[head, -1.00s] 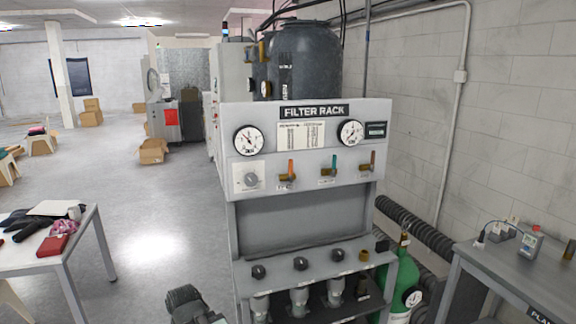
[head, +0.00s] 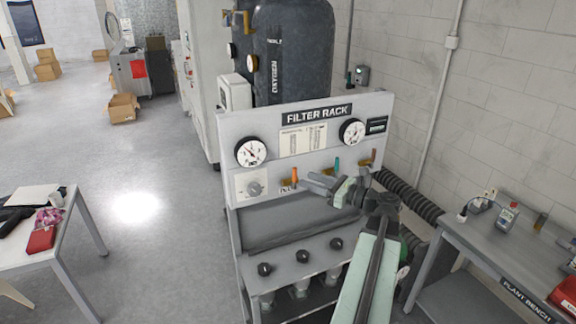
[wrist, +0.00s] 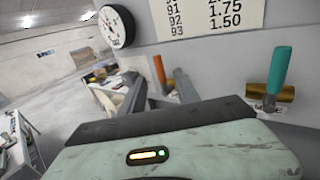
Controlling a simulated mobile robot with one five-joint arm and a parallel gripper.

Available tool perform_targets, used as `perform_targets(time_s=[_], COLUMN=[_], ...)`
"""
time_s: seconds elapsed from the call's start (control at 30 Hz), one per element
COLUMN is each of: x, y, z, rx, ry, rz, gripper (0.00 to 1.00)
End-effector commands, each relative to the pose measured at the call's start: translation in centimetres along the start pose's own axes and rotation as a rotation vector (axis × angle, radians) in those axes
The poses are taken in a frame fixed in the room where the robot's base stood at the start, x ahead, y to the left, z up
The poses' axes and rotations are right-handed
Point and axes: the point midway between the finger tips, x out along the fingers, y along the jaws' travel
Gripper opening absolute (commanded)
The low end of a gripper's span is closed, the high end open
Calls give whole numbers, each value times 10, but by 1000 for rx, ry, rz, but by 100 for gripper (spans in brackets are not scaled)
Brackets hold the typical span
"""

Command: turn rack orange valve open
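The orange valve (head: 294,175) is on the front panel of the filter rack (head: 230,130), below the left gauge and right of a round knob. Its handle stands roughly upright on a brass body. My gripper (head: 311,183) is just right of the valve and points left toward it. In the wrist view my gripper (wrist: 160,88) has its two fingers apart, with nothing held. The orange valve's handle (wrist: 159,70) shows in the gap between them, beyond the fingertips. I cannot tell whether a finger touches it.
A teal valve (head: 337,165) and a brown-handled valve (head: 373,157) sit farther right on the panel, close to my arm. Black knobs (head: 303,256) line the lower shelf. A plant bench (head: 470,250) stands at right, a white table (head: 75,235) at left. Floor between is clear.

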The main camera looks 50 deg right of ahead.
Motion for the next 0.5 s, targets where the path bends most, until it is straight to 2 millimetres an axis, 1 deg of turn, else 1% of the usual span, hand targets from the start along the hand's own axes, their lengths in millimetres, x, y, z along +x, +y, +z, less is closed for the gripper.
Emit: perform_targets(time_s=[0.07,0.13,0.3,0.4,0.5], x=[2,10,41,56,65], y=[-1,-2,-4,-4,-5], z=[-1,-1,-2,-2,-2], rx=[-1,-2,-3,-4,-4], ry=[1,1,2,3,3], rz=[-4,-7,-9,-11,-14], gripper=[38,38,38,38,38])
